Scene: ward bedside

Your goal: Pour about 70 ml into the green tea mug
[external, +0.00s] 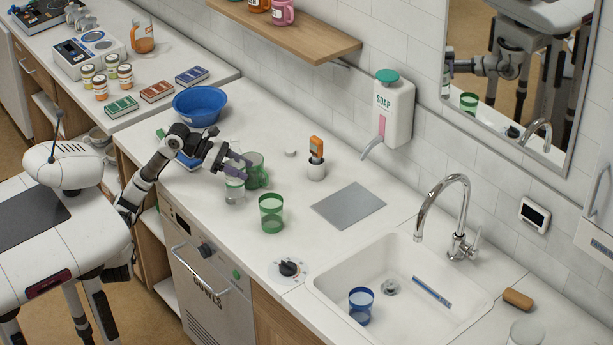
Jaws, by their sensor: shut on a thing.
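My gripper (237,167) is over the counter, shut on a clear glass vessel (234,190) that looks upright. Clear liquid seems to show in its lower part; whether its base touches the counter I cannot tell. A green mug-like vessel (257,172) stands just behind and right of it, partly hidden by the gripper and the clear vessel. A green see-through tumbler (271,214) stands in front and to the right, apart from the gripper. The contents of both green vessels are too small to tell.
A blue bowl (200,105) stands behind the arm. A small white holder (316,170) with an orange-topped item, a grey mat (349,206) and a dial (288,269) are to the right. A blue cup (361,305) stands in the sink (330,262). A soap dispenser (392,110) hangs on the wall.

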